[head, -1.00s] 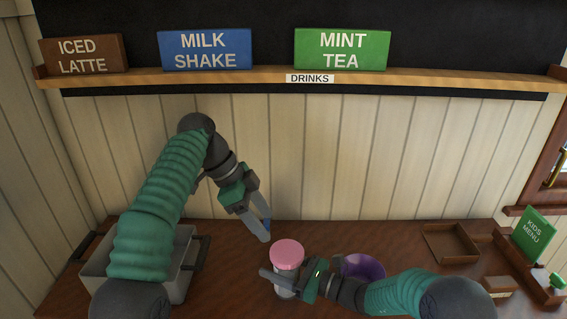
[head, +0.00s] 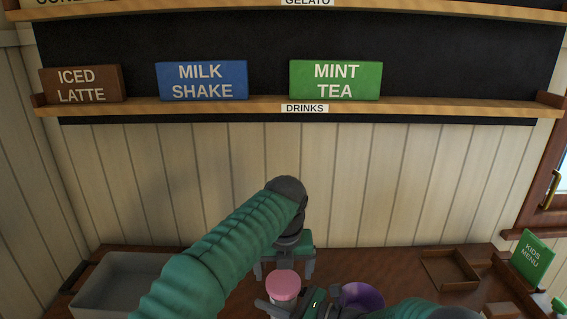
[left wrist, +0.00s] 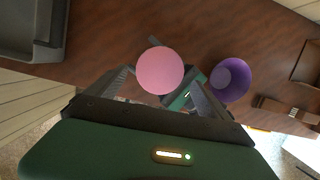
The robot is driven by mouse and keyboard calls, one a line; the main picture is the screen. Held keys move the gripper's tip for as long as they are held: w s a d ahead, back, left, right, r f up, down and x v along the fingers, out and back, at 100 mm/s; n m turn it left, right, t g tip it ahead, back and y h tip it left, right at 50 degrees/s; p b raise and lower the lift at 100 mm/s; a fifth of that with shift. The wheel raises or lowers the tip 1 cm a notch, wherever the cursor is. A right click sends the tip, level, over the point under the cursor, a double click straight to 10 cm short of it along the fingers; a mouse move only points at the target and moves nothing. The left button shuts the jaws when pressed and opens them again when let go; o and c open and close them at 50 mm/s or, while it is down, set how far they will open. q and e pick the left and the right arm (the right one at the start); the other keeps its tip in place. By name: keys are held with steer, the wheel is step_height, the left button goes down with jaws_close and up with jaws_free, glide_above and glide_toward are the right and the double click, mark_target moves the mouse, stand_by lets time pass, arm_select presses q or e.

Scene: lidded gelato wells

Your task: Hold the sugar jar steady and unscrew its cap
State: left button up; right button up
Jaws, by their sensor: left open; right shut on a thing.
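The sugar jar's pink cap (head: 284,284) shows at the lower middle of the head view. It also shows in the left wrist view (left wrist: 160,70), where it hides the jar's body. My right gripper (head: 288,306) is shut on the sugar jar, below the cap, coming in from the right. My left gripper (head: 284,272) is open above and just behind the cap. In the left wrist view its two fingers (left wrist: 160,88) are spread to either side of the cap. I cannot tell whether they touch it.
A purple cup (head: 362,296) stands just right of the jar; it also shows in the left wrist view (left wrist: 231,79). A grey bin (head: 112,284) is at the left. A brown tray (head: 450,270) and a green kids menu sign (head: 533,257) are at the right.

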mark_target(282, 282)
arm_select(q)
steer(key=shift+x, duration=2.1)
steer(key=shift+d, duration=0.15)
steer(key=m+h, duration=0.1)
steer(key=m, duration=0.2)
steer(key=shift+a, duration=0.2)
steer(key=shift+f+m, duration=0.15)
steer(key=shift+m, duration=0.85)
steer(key=shift+a+m, duration=0.1)
steer(key=shift+m, duration=0.2)
steer(key=shift+f+m+h, duration=0.1)
steer(key=shift+m+h, duration=0.2)
steer(key=shift+w+r+m, duration=0.1)
steer(key=shift+r+m, duration=0.15)
steer(key=shift+m, duration=0.05)
steer(key=shift+d, duration=0.3)
